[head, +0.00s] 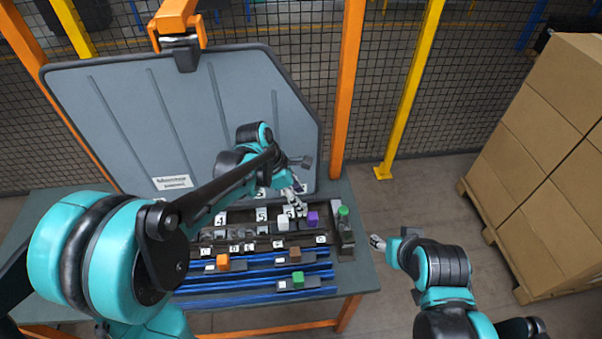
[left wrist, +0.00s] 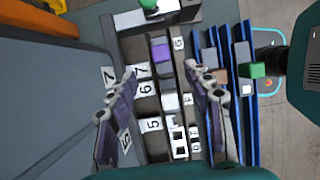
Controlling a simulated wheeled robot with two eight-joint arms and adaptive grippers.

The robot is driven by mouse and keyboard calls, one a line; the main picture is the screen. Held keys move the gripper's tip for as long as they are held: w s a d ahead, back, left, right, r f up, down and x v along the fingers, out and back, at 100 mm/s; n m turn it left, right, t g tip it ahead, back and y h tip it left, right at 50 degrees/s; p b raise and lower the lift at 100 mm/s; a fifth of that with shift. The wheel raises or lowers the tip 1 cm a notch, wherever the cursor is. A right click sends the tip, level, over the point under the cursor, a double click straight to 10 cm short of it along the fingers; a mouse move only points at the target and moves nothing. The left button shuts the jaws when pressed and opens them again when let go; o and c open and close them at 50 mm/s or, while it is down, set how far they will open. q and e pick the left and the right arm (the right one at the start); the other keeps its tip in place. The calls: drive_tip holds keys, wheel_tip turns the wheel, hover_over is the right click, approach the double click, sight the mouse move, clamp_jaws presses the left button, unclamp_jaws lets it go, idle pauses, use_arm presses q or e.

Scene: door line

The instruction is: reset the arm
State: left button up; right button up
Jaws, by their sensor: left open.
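My left gripper (head: 298,198) hangs over the labelled rack (head: 240,214) at the back of the table, near a purple block (head: 312,220). In the left wrist view the left gripper (left wrist: 160,70) has its two fingers wide apart with nothing between them. The purple block (left wrist: 162,52) shows beyond the fingertips. My right gripper (head: 378,243) is off the table's right edge, over the floor; its fingers are too small to read. A grey door panel (head: 170,110) stands behind the rack, close to my left arm.
Blue rails (head: 200,288) at the front carry an orange block (head: 223,262), a brown block (head: 295,254) and a green block (head: 298,279). A green-topped post (head: 344,212) stands at the rack's right end. Cardboard boxes (head: 550,150) are stacked at right.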

use_arm(q)
drive_tip(key=s+a+r+m+t+y+b, duration=0.1)
drive_tip(key=s+a+m+t+y+b, duration=0.3)
drive_tip(key=s+a+m, duration=0.9)
drive_tip(key=s+m+t, duration=0.2)
drive_tip(key=m, duration=0.5)
drive_tip(key=shift+s+a+r+b, duration=0.15)
drive_tip(key=shift+s+r+b, duration=0.15)
drive_tip(key=shift+s+r, duration=0.1)
